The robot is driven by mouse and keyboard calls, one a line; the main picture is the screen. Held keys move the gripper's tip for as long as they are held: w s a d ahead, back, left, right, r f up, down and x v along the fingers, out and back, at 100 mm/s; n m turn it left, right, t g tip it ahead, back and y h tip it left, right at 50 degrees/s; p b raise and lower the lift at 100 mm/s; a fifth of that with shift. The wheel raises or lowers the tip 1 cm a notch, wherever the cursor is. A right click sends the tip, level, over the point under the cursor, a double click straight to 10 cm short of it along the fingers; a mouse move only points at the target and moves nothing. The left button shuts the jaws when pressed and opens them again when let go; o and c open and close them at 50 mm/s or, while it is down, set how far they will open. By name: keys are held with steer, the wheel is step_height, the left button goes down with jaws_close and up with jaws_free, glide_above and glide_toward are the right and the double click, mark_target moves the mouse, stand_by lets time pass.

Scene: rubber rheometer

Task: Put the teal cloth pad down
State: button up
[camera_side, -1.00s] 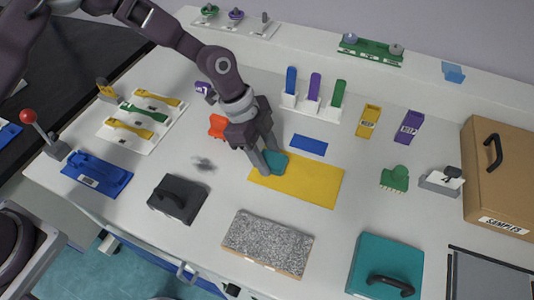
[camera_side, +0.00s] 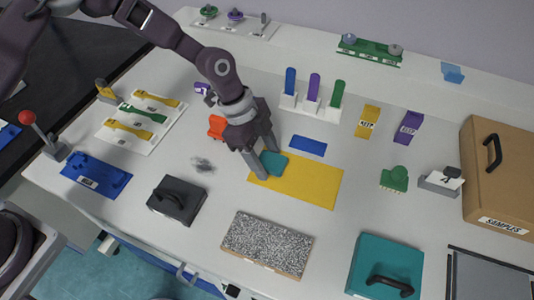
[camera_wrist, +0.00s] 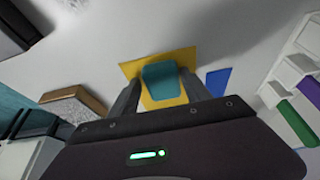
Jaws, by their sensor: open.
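The teal cloth pad (camera_side: 272,163) lies on the left end of the yellow mat (camera_side: 311,184). My gripper (camera_side: 264,164) is open around the pad, with its fingers low at the mat's left edge. In the wrist view the teal pad (camera_wrist: 161,78) shows between the two fingers, over the yellow mat (camera_wrist: 130,69). My gripper (camera_wrist: 161,92) has a finger on each side of it. I cannot tell whether either finger touches the pad.
A blue flat piece (camera_side: 309,145) lies behind the mat. An orange object (camera_side: 217,126) is to the left of my gripper. A dark handled block (camera_side: 177,201) and a speckled slab (camera_side: 267,244) stand in front. A dark smudge (camera_side: 203,165) marks the table to the left.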

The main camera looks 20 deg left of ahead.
steer(key=v, duration=1.2)
steer(key=shift+r, duration=0.15)
steer(key=s+a+r+n+t+y, duration=0.3)
steer(key=s+a+r+n+y, duration=0.2)
steer(key=s+a+r+n, duration=0.65)
steer(key=s+a+r+n+t, duration=0.2)
steer(key=s+a+r+n, duration=0.2)
steer(key=s+a, duration=0.5)
steer(key=s+n, duration=0.2)
steer(key=s, duration=0.2)
steer(key=shift+s+t+h, duration=0.3)
steer(key=shift+s, duration=0.05)
steer(key=shift+o, duration=0.5)
steer(key=shift+r+n, duration=0.2)
steer(key=shift+n, duration=0.05)
